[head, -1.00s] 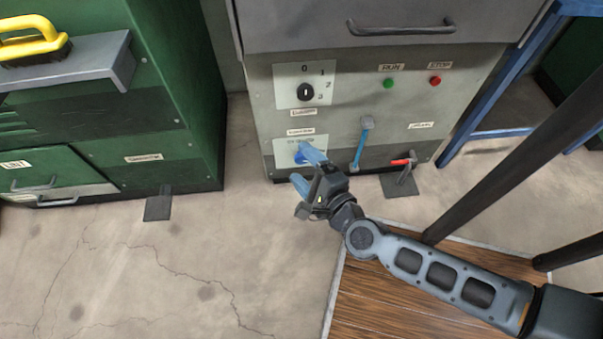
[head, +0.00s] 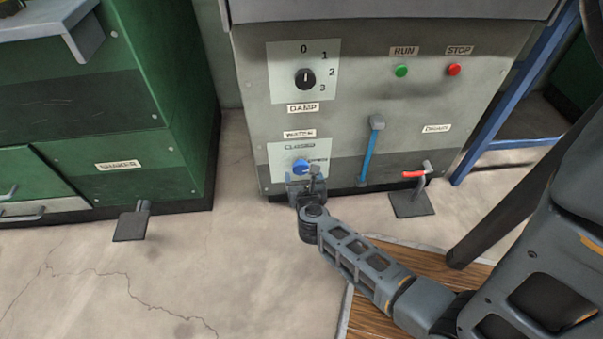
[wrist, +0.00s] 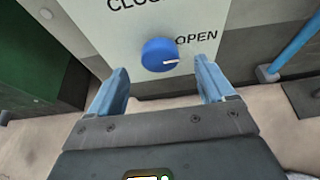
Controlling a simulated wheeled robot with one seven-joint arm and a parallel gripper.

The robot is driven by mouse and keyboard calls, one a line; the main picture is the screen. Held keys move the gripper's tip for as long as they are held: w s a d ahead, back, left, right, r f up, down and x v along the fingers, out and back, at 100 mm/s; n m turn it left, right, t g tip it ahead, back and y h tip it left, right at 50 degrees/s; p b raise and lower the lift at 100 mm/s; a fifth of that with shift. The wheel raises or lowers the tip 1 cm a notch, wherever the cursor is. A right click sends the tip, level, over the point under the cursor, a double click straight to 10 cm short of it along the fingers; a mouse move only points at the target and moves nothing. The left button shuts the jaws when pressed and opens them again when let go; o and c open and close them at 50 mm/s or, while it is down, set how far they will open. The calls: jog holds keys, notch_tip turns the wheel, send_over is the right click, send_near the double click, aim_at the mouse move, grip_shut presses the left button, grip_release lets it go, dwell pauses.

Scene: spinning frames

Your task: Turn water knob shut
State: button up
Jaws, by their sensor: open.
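The water knob (head: 300,166) is a round blue knob on a pale plate under the WATER label, low on the grey machine front. In the wrist view the blue knob (wrist: 159,55) has a white pointer mark directed right, near the word OPEN; part of the word CLOSED shows above it. My gripper (head: 303,178) is just below the knob in the head view. In the wrist view my gripper (wrist: 160,85) has its two blue fingers spread wide, one on each side below the knob, with nothing between them. I see no contact with the knob.
A damp dial (head: 304,79) is above the knob. A blue lever (head: 368,150) and a red-handled drain valve (head: 415,175) are to the right. A green cabinet (head: 170,160) with a foot pedal (head: 132,222) stands left.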

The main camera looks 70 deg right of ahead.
aim_at(301, 169)
jog(key=shift+b+x, duration=0.65)
jog(key=shift+x, duration=1.75)
jog(key=c, duration=1)
